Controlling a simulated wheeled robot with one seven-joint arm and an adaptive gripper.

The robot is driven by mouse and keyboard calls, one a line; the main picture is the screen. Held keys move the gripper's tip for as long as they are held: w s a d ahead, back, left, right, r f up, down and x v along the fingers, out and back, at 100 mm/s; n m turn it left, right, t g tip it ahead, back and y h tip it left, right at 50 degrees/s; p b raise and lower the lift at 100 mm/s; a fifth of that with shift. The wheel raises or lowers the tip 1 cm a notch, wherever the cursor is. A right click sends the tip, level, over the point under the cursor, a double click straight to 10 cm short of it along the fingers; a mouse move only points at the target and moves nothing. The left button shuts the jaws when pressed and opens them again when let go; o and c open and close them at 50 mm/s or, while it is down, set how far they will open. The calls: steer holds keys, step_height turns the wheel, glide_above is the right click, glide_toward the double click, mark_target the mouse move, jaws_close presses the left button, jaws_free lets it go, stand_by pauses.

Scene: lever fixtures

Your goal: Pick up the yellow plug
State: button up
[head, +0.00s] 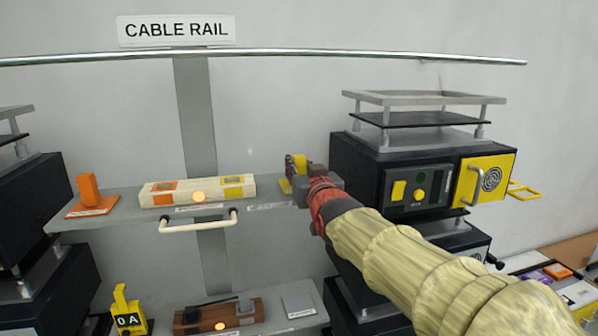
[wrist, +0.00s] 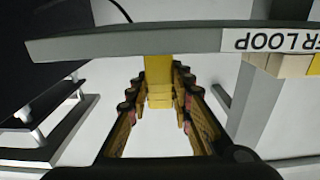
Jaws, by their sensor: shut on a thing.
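The yellow plug (head: 299,161) is at the right end of the grey shelf (head: 110,215) in the head view, partly covered by my gripper (head: 302,169). A yellow patch (head: 286,186) shows just below it at shelf level. In the wrist view the yellow plug (wrist: 158,72) stands between the two fingers of my gripper (wrist: 158,88), close to the grey shelf edge (wrist: 195,42). The fingers are shut on the plug. I cannot tell whether it is clear of the shelf.
A white block (head: 205,199) with orange and yellow patches lies mid-shelf, above a pale handle (head: 198,226). An orange plug (head: 88,187) stands at the left. A black cabinet (head: 355,160) with a yellow door (head: 500,182) stands close on the right. A metal rail (head: 300,52) runs above.

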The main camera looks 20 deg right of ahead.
mark_target(299, 156)
jaws_close()
steer(key=shift+r, duration=0.1)
steer(key=shift+r, duration=0.5)
step_height(299, 156, up, 2)
steer(key=shift+s+r, duration=0.1)
steer(key=shift+r, duration=0.05)
steer(key=s+a+r+p, duration=0.3)
steer(key=s+r+p, duration=0.2)
steer(key=s, duration=0.1)
steer(key=s+a+r+p, duration=0.3)
steer(key=s+r+p, duration=0.2)
steer(key=s+p, duration=0.15)
steer(key=shift+y, duration=0.3)
steer(key=a+f, duration=0.6)
steer(key=a, duration=0.1)
steer(key=a+f, duration=0.3)
steer(key=a, duration=0.1)
steer(key=shift+w, duration=0.4)
steer(key=shift+d+r, duration=0.2)
steer(key=shift+d, duration=0.25)
